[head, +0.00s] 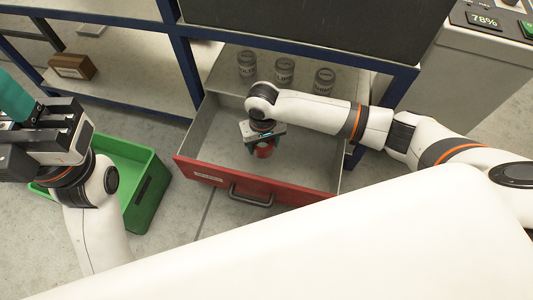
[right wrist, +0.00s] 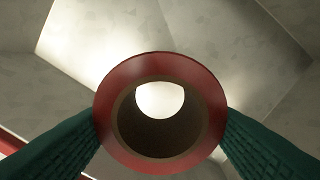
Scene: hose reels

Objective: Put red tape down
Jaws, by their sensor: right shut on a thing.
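The roll of red tape (head: 264,151) is in my right gripper (head: 263,146), over the open drawer (head: 318,183) with the red front. In the right wrist view the red tape (right wrist: 160,66) shows as a red ring with a brown core. The green fingers of my right gripper (right wrist: 160,125) press on it from both sides. Pale grey surface shows through the hole and around it. I cannot tell whether the tape touches the drawer floor. My left gripper (head: 40,125) is at the left edge of the head view, partly cut off, with a teal part at its end.
Several grey cans, one here (head: 284,72), stand behind the drawer. A green bin (head: 150,178) is on the floor to its left. A brown box (head: 72,66) lies on the shelf at upper left. The drawer floor around the tape looks clear.

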